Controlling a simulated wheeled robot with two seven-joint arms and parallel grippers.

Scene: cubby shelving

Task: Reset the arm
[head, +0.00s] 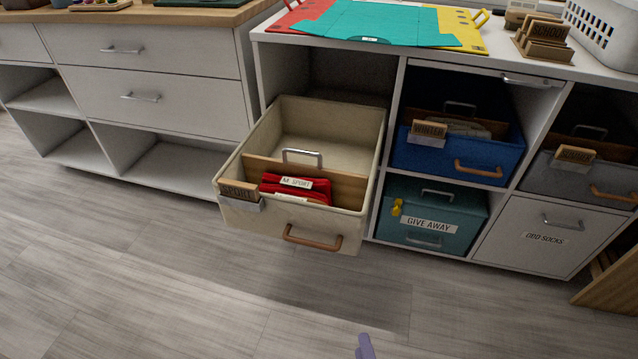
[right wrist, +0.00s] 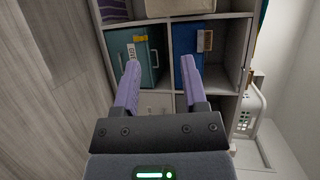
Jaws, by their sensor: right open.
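My right gripper (right wrist: 160,68) is open and empty in the right wrist view, its two purple fingers apart and pointing toward the cubby shelving. In the head view only a purple tip of it (head: 365,347) shows at the bottom edge, over the floor and clear of the shelving. My left gripper is not in view. A cream bin (head: 350,228) is pulled out of the upper left cubby, with a divider and folded red cloth labelled M SPORT inside.
A blue bin (head: 490,160), a teal GIVE AWAY bin (head: 456,243), a grey bin (head: 560,187) and an ODD SOCKS front (head: 519,238) fill other cubbies. Folding boards (head: 375,22) and a white basket (head: 612,32) are on top. The floor (head: 150,270) in front is clear.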

